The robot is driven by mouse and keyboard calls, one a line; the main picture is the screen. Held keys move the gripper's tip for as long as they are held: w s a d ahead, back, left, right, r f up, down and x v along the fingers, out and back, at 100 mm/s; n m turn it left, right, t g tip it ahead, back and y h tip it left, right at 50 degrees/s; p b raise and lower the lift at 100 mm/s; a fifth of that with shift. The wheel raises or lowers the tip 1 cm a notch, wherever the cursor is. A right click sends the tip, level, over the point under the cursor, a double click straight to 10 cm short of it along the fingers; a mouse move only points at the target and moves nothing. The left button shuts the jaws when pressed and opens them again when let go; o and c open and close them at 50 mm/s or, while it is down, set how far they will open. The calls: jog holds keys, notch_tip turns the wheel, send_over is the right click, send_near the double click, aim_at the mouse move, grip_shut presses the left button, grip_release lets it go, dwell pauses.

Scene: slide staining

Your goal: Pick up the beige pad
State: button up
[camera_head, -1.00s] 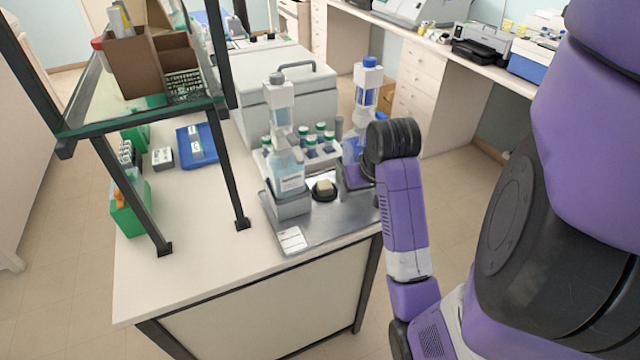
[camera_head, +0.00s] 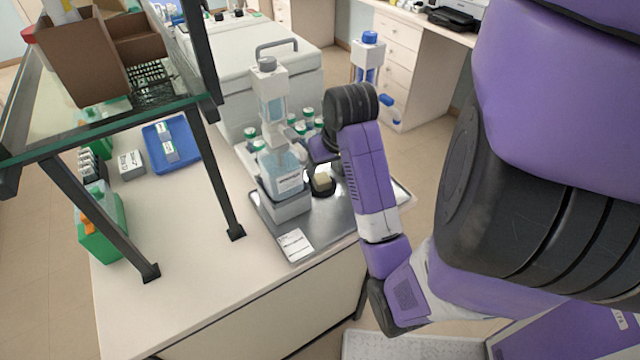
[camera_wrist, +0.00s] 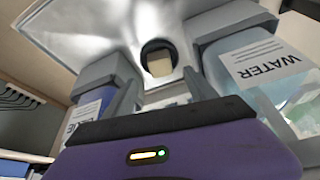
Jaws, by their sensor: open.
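The beige pad (camera_head: 321,177) sits in a small dark round dish (camera_head: 322,190) on the metal tray (camera_head: 338,222). In the wrist view the pad (camera_wrist: 159,65) shows ahead, between the lines of the two fingers. My gripper (camera_wrist: 162,80) is open and empty, with its fingertips short of the pad and one finger on each side. In the head view my wrist hangs just behind and right of the dish, and hides most of the gripper.
A water bottle (camera_wrist: 262,62) stands close right of the gripper in the wrist view, and a blue-labelled bottle (camera_wrist: 88,112) close left. Several green-capped bottles (camera_head: 290,130) stand behind. A glass shelf (camera_head: 120,118) overhangs the bench's left side.

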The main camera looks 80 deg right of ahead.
aim_at(322, 177)
jog(key=shift+b+x, duration=2.6)
jog(key=shift+x, duration=0.35)
jog(key=shift+w+r, duration=0.1)
jog(key=c, duration=1.4)
jog(key=shift+r, duration=0.2)
